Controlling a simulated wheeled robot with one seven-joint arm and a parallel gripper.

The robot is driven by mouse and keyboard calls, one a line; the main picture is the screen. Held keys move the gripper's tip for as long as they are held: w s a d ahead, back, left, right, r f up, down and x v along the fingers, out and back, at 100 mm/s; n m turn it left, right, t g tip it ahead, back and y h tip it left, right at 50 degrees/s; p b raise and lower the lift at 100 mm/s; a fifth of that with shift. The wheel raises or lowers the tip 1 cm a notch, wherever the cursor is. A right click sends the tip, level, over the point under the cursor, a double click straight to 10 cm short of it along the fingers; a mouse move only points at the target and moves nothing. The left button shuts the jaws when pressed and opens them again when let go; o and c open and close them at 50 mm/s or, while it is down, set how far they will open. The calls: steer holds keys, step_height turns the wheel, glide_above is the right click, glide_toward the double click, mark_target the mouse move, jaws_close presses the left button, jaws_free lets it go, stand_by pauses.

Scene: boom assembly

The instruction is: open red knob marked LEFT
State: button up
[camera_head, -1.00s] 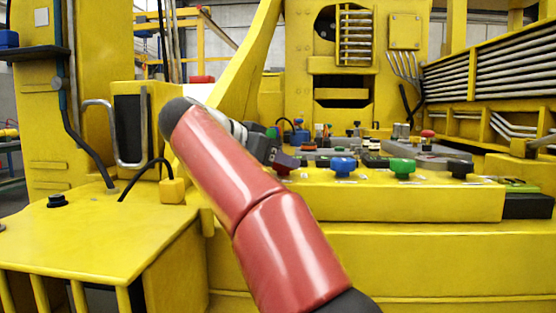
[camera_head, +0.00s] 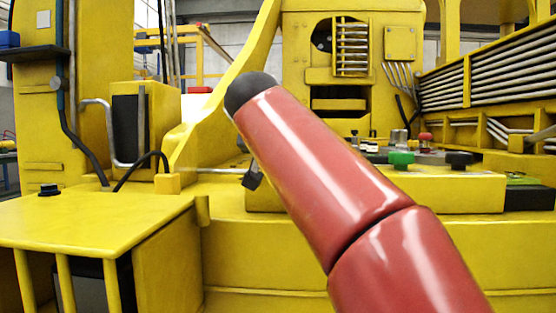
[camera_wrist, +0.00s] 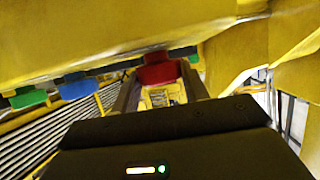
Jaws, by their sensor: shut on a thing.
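The red knob (camera_wrist: 158,76) sits on the front of the yellow panel. In the wrist view it is between the two fingers of my gripper (camera_wrist: 157,71), which are shut on it from both sides. No label can be read on it. In the head view my red arm crosses the panel and hides the knob. Only a small dark part at the arm's end shows left of the arm, by the panel's left edge.
A blue knob (camera_wrist: 77,86) and a green knob (camera_wrist: 28,98) are in the same row. In the head view the green knob (camera_head: 401,158) and a black knob (camera_head: 459,159) show right of my arm. A yellow cabinet (camera_head: 95,225) stands at the front left.

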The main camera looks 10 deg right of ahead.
steer(key=n+y, duration=0.2)
steer(key=d+n+t+y+p, duration=0.1)
steer(key=n+y, duration=0.1)
steer(key=y, duration=0.1)
steer(key=shift+s+r, duration=0.1)
steer(key=shift+r, duration=0.05)
steer(key=n+y+p, duration=0.1)
steer(key=n+y, duration=0.1)
steer(key=n+g+y+p, duration=0.1)
steer(key=n+y, duration=0.1)
steer(key=y, duration=0.1)
steer(key=shift+d+n, duration=0.2)
steer(key=shift+n, duration=0.2)
steer(key=shift+n+g+y, duration=0.3)
steer(key=shift+n+y, duration=0.2)
steer(key=shift+y, duration=0.1)
steer(key=shift+f, duration=0.25)
steer(key=o, duration=1)
steer(key=shift+r, duration=0.1)
steer(key=v, duration=0.7)
steer(key=shift+s+d+p, duration=0.15)
steer(key=shift+d+p, duration=0.1)
steer(key=shift+p, duration=0.05)
